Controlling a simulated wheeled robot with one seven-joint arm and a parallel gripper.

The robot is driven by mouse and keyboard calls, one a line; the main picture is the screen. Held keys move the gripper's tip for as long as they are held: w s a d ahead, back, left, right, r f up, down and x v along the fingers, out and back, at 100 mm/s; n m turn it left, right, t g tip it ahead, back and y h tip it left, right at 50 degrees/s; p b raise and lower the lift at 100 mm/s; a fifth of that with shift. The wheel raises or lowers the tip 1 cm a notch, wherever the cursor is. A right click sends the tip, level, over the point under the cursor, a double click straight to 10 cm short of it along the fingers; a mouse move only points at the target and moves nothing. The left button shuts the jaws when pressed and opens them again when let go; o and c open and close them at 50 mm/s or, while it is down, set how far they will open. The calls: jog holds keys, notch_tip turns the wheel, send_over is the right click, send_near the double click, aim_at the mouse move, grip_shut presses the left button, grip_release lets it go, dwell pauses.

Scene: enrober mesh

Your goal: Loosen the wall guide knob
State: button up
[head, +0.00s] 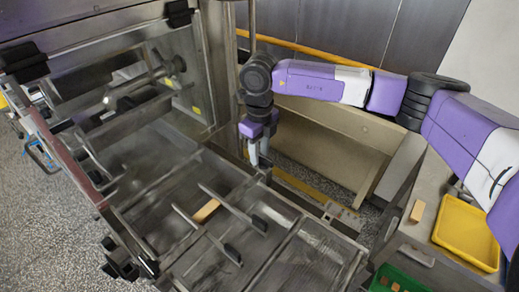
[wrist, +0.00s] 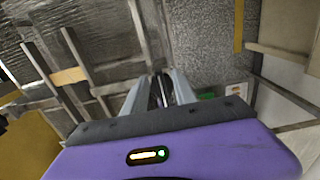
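Two slim guide bars lie over the mesh bed of the machine (head: 310,262), each with a black knob-like end: one knob (head: 259,223) farther back and one knob (head: 232,254) nearer the front. I cannot tell which belongs to the wall guide. My gripper (head: 259,164) points down near the back edge of the bed, beyond and above these knobs. In the wrist view its grey fingers (wrist: 159,82) stand apart. Thin dark and light lines show between them, too small to identify. I see no clear grip on anything.
A tan bar (head: 206,210) lies on the bed between the guides; it also shows in the wrist view (wrist: 69,76). A yellow tray (head: 468,232) and a green crate (head: 398,280) stand at the right. The machine's raised clear cover (head: 150,75) rises on the left.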

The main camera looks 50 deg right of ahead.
grip_shut()
